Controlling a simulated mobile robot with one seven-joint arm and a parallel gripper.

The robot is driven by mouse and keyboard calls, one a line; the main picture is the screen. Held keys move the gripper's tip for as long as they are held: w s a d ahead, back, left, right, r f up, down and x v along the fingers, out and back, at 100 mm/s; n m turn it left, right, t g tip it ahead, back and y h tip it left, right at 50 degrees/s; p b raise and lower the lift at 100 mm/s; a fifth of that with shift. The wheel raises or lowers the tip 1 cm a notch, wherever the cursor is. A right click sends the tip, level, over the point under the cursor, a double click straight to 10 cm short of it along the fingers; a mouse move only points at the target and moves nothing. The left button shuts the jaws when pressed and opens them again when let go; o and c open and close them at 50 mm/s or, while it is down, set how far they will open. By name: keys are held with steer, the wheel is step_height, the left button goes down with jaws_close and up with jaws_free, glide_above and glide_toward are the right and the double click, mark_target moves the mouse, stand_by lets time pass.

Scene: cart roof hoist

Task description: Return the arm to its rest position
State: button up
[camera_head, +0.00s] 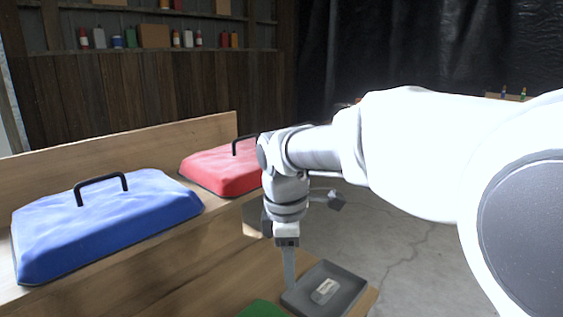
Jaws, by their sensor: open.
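My gripper (289,268) hangs at the end of my white arm, pointing down above the wooden bench. It is open, and nothing shows between its fingers. It is close to the left edge of a dark grey tray (352,292); I cannot tell whether it touches the tray. A small pale grey object (324,291) lies in the tray. My arm reaches in from the right and covers much of the middle and right of the view.
A blue roof piece (140,213) and a red one (212,170), each with a black handle, rest on a raised wooden shelf (222,207). A green piece (262,309) shows at the bottom edge. Concrete floor (405,255) lies open to the right.

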steer(key=s+d+m+t, duration=0.2)
steer(key=s+d+m, duration=0.4)
steer(key=s+m, duration=0.2)
steer(key=s+d+r+m+t, duration=0.1)
steer(key=s+d+m+t, duration=0.1)
steer(key=s+d+m, duration=0.4)
steer(key=shift+s+d+m+t+y, duration=0.3)
steer(key=shift+s+m, duration=1.1)
steer(key=shift+m, duration=0.3)
steer(key=shift+r, duration=0.15)
